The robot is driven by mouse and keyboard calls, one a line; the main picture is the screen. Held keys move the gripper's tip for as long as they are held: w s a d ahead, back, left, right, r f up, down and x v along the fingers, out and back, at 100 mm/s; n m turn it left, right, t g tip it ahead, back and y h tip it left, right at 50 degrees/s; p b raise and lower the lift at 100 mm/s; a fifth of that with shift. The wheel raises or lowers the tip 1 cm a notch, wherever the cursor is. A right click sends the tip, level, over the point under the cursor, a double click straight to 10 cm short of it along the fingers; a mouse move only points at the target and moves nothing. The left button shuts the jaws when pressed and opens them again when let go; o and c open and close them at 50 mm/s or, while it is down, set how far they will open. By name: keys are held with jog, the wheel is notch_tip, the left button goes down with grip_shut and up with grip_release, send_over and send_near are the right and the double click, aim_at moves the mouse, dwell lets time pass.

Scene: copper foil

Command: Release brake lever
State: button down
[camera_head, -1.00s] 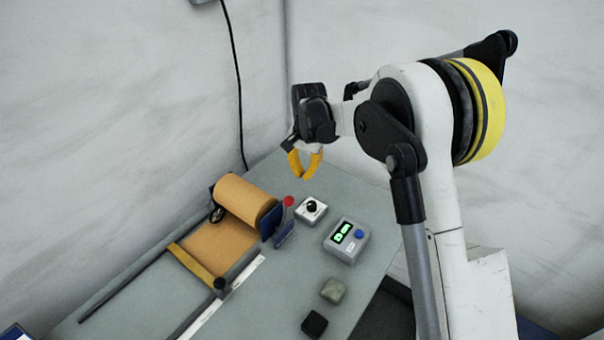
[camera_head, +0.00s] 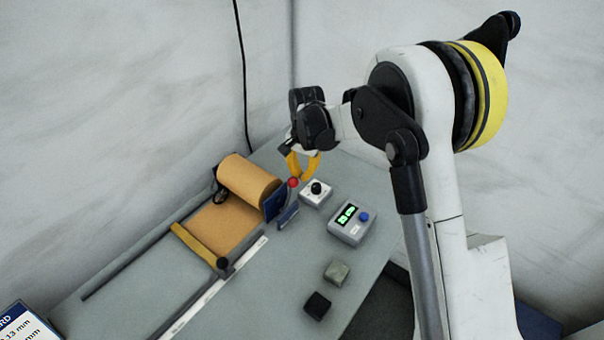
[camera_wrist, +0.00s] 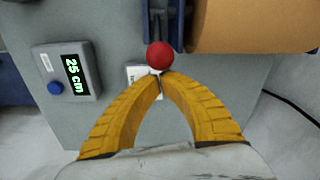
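The brake lever, topped by a red ball knob (camera_head: 293,182), stands at the near right end of the roll holder. Its knob also shows in the wrist view (camera_wrist: 159,55), just beyond my fingertips. My gripper (camera_head: 301,177) has two yellow fingers that curve together into an arch, with their tips almost meeting in the wrist view (camera_wrist: 163,77). The tips are right beside the knob. I see nothing held between them, and I cannot tell whether they touch the knob. The copper foil roll (camera_head: 247,184) lies in its holder, with a sheet (camera_head: 222,228) drawn out.
A white box with a black knob (camera_head: 316,191) sits close right of the lever. A grey display box (camera_head: 351,223) with a blue button reads 25 cm in the wrist view (camera_wrist: 70,72). A yellow bar (camera_head: 197,249) crosses the sheet. Two small blocks (camera_head: 336,271) (camera_head: 318,305) lie nearer.

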jog(key=shift+s+a+r, duration=0.2)
jog(key=shift+s+r, duration=0.05)
jog(key=shift+s+a+r+t+h, duration=0.15)
jog(key=shift+s+r+t+h, duration=0.05)
jog(key=shift+t+h, duration=0.3)
jog(key=shift+s+a+r+t+h+b, duration=0.35)
jog(key=shift+s+a+r+t+h, duration=0.2)
jog(key=shift+s+a+t, duration=0.15)
jog(key=s+a+r+t+h+b, duration=0.1)
jog(key=s+a+t+h+b, duration=0.3)
jog(key=s+a+t+b, duration=0.1)
jog(key=shift+s+a+t+h+b, duration=0.35)
jog(key=shift+s+t+b, duration=0.25)
jog(key=shift+s+b, duration=0.5)
jog(key=shift+s, duration=0.15)
